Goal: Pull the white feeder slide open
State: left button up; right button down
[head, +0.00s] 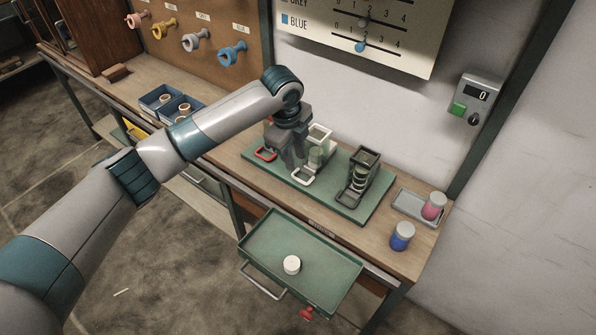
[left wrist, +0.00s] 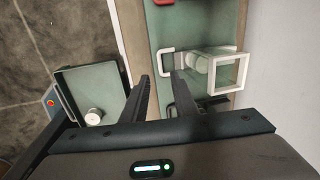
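The white feeder (head: 320,133) stands on the green plate on the bench, between the red and dark feeders. Its white slide handle (head: 302,180) sticks out toward the bench's front edge. In the left wrist view the white feeder frame (left wrist: 238,72) is at the right, with pale round pieces by it, and its handle (left wrist: 160,63) is near the fingertips. My left gripper (head: 294,164) points down beside the white feeder; its two fingers (left wrist: 160,84) are apart with nothing clamped between them. Whether they touch the handle I cannot tell. My right gripper is not in view.
A red handle (head: 265,154) lies left of the white one; a dark feeder (head: 360,175) stands right. An open green drawer (head: 330,272) with a white round piece (head: 291,264) juts out in front. Two jars, blue (head: 401,237) and pink (head: 433,206), stand at right.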

aim_at(299, 179)
pick_arm(q)
jog(key=f, duration=0.3)
jog(key=w+f+p, duration=0.1)
jog(key=f, duration=0.2)
jog(key=d+f, duration=0.1)
jog(key=f, duration=0.2)
jog(key=shift+w+p, duration=0.15)
jog(key=shift+p, duration=0.2)
jog(key=shift+c, duration=0.5)
jog(key=c, duration=0.5)
grip_shut()
jog(key=shift+r, duration=0.1)
